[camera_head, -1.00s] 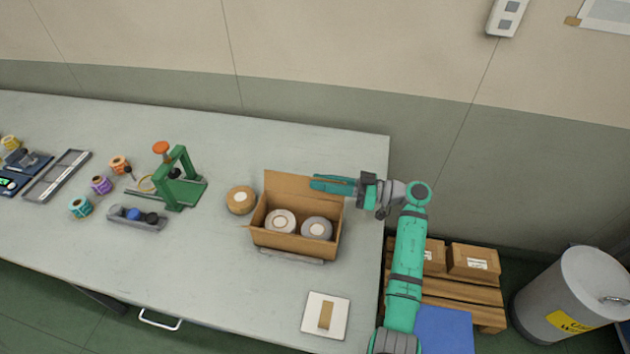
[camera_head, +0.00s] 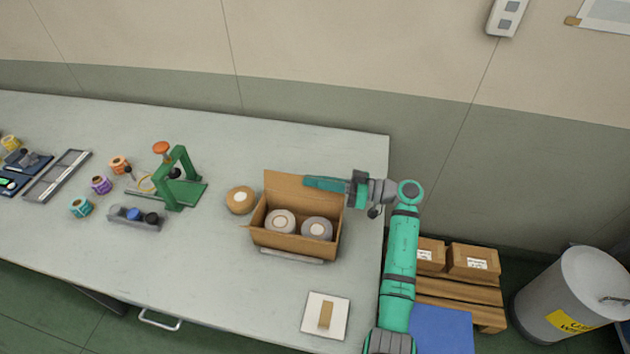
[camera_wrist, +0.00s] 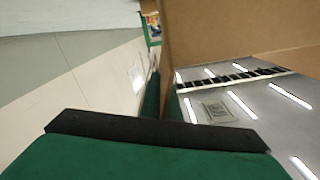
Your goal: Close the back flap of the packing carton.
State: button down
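The packing carton (camera_head: 290,245) stands open on the table, with two rolls (camera_head: 280,222) (camera_head: 317,229) inside. Its back flap (camera_head: 285,185) stands up at the rear edge, leaning slightly back. My gripper (camera_head: 306,182) reaches in from the right and lies across the right part of the flap's upper edge. In the wrist view, brown cardboard (camera_wrist: 240,30) fills the upper right, close beside the narrow green fingers (camera_wrist: 155,92). I cannot tell whether they touch the flap.
A tan roll (camera_head: 240,200) stands left of the carton. A green stand (camera_head: 180,185) and small spools are further left. A white pad (camera_head: 326,314) lies near the front edge. The table's right edge is just beyond the carton. The wall is behind.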

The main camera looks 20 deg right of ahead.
aim_at(313, 192)
jog(key=shift+s, duration=0.1)
jog(key=n, duration=0.2)
jog(key=s+a+n, duration=0.1)
jog(key=shift+s+r+n, duration=0.15)
jog(key=shift+n, duration=0.25)
jog(key=n, duration=0.1)
jog(key=s+n, duration=0.1)
jog(key=n, duration=0.1)
jog(key=a+n, duration=0.1)
jog(key=shift+s, duration=0.35)
jog(key=n, duration=0.2)
jog(key=s+a+f+n, duration=0.1)
jog(key=n, duration=0.1)
jog(key=shift+f, duration=0.1)
jog(key=shift+s+a+f+n, duration=0.15)
jog(key=shift+s+f+n, duration=0.15)
jog(key=shift+n, duration=0.65)
jog(key=shift+s+a+f+n, duration=0.1)
jog(key=shift+s+f+n, duration=0.2)
jog(key=shift+n, duration=0.65)
jog(key=shift+w, duration=0.1)
jog(key=c, duration=2)
grip_release()
jog(key=shift+f, duration=0.1)
